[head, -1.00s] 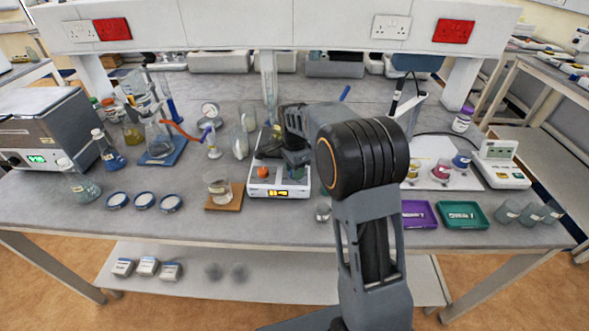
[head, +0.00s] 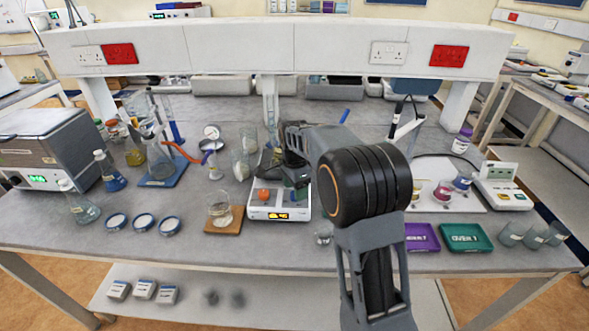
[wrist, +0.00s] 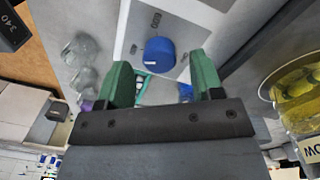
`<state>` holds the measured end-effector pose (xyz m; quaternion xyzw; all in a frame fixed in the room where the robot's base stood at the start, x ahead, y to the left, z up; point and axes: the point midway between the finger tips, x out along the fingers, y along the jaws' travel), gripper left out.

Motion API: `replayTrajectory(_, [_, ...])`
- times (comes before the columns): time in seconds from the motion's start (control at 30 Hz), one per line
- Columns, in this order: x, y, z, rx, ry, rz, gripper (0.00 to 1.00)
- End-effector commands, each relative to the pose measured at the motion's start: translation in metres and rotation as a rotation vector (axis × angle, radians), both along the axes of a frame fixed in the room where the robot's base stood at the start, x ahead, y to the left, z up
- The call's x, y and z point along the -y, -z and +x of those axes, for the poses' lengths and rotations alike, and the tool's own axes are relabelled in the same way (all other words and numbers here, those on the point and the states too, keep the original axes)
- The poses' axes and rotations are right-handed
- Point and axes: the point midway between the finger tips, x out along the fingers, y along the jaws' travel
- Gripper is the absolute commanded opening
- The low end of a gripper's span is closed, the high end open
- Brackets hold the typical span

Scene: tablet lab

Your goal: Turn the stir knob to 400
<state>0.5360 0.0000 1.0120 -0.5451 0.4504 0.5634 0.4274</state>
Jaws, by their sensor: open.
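The white stirrer (head: 280,212) stands near the front middle of the bench, with an orange knob (head: 263,195) at its left and a lit orange display whose digits are too small to read. My gripper (head: 297,186) is over its right side and hides part of it. In the wrist view, my gripper (wrist: 165,82) is open, with green fingers apart. A blue knob (wrist: 160,54) on a pale panel with small printed marks shows between and beyond the fingertips. Contact is not visible. A dark panel (wrist: 12,28) at the left edge appears to read 340.
A beaker of yellow liquid (wrist: 298,92) is close at the right of the wrist view. A glass beaker (head: 220,212) on a brown board stands left of the stirrer. Purple (head: 422,237) and green (head: 466,237) trays lie to the right.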

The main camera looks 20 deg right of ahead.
Motion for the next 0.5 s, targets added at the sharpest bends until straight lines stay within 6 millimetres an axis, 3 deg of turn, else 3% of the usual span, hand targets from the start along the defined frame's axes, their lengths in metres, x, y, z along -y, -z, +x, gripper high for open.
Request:
replayTrajectory(0.3, [-0.001, -0.066, 0.003, 0.006, 0.000, 0.000, 0.61])
replayTrajectory(0.5, [-0.001, -0.098, 0.004, 0.004, 0.000, 0.000, 0.61])
